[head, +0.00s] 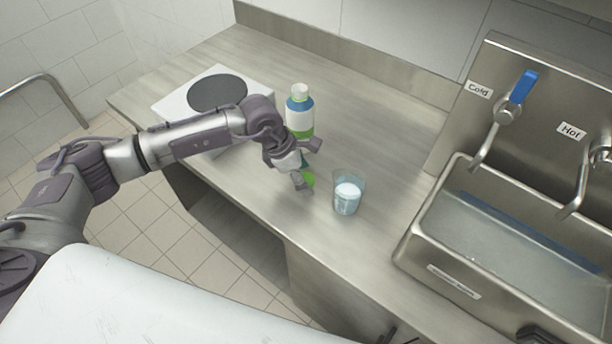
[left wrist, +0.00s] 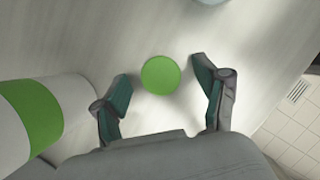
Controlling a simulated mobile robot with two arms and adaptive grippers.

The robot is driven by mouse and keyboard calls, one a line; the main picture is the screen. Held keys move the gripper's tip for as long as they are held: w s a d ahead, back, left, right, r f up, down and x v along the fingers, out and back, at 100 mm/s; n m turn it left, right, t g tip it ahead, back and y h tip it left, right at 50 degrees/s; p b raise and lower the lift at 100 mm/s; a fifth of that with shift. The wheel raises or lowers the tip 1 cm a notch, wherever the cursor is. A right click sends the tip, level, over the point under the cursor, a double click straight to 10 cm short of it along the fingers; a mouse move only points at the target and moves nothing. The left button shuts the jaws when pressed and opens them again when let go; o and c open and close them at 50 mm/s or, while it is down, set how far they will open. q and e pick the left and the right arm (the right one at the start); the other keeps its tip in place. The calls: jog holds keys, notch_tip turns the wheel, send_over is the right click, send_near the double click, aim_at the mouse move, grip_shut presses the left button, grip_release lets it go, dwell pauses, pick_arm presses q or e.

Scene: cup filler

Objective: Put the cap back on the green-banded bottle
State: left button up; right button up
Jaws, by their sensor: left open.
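The green cap (head: 309,180) lies on the counter; in the left wrist view it is a flat green disc (left wrist: 160,75). My left gripper (head: 309,164) is open just above it, and in the left wrist view its fingertips (left wrist: 161,72) stand on either side of the cap, apart from it. The bottle (head: 300,118) stands upright behind the gripper, with white, blue and green parts. Its white side with a green band shows at the left of the left wrist view (left wrist: 68,100). Dark parts at the bottom right of the head view may be my right arm; its fingers are not clear.
A clear cup (head: 348,198) with pale contents stands right of the cap. A white scale-like device (head: 178,108) with a dark round plate stands left of the bottle. A sink (head: 470,270) with cold and hot taps is at the right. The counter's front edge is near the cap.

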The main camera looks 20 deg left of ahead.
pick_arm(q)
jog(key=c, duration=0.7)
jog(key=shift+c, duration=0.2)
jog(key=shift+r, duration=0.1)
notch_tip(320, 180, up, 10)
jog(key=b, duration=0.2)
jog(key=shift+b, duration=0.3)
